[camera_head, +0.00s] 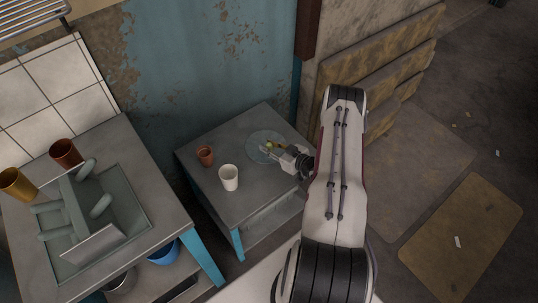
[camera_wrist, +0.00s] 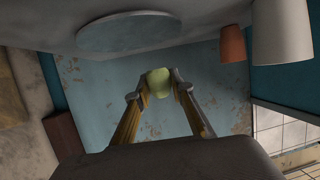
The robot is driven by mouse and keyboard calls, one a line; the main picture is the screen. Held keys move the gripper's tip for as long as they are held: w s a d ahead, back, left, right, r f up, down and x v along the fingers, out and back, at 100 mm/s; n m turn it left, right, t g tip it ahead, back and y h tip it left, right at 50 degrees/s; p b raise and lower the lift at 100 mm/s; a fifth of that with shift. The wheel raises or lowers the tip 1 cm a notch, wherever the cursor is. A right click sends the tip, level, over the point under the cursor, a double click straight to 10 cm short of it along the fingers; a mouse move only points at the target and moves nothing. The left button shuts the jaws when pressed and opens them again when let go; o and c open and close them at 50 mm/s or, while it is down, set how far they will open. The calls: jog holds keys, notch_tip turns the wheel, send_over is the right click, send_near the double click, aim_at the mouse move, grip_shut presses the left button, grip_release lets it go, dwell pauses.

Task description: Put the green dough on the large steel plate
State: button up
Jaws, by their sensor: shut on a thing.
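The green dough (camera_wrist: 159,82) is a small yellow-green lump between the fingertips of my gripper (camera_wrist: 159,86) in the wrist view. My gripper is shut on it. In the head view my gripper (camera_head: 271,149) is over the small grey table, at the near edge of the large steel plate (camera_head: 259,138), with a bit of the dough showing at its tips. The plate is a flat round disc, and it also shows in the wrist view (camera_wrist: 128,32), apart from the dough there. The exact height of the dough over the plate is hard to tell.
On the same table (camera_head: 226,200) stand an orange cup (camera_head: 206,156) and a white cup (camera_head: 229,178), left of my gripper. A second table at left holds a tray (camera_head: 135,205) with grey-green pieces, a yellow cup (camera_head: 16,184) and a brown cup (camera_head: 66,153).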

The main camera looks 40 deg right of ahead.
aim_at(269, 159)
jog(key=shift+f, duration=0.95)
jog(key=shift+f, duration=2.05)
jog(key=shift+f, duration=0.15)
jog(key=o, duration=0.9)
jog(key=shift+r, duration=0.2)
jog(key=shift+v, duration=6)
jog(key=shift+f, duration=0.1)
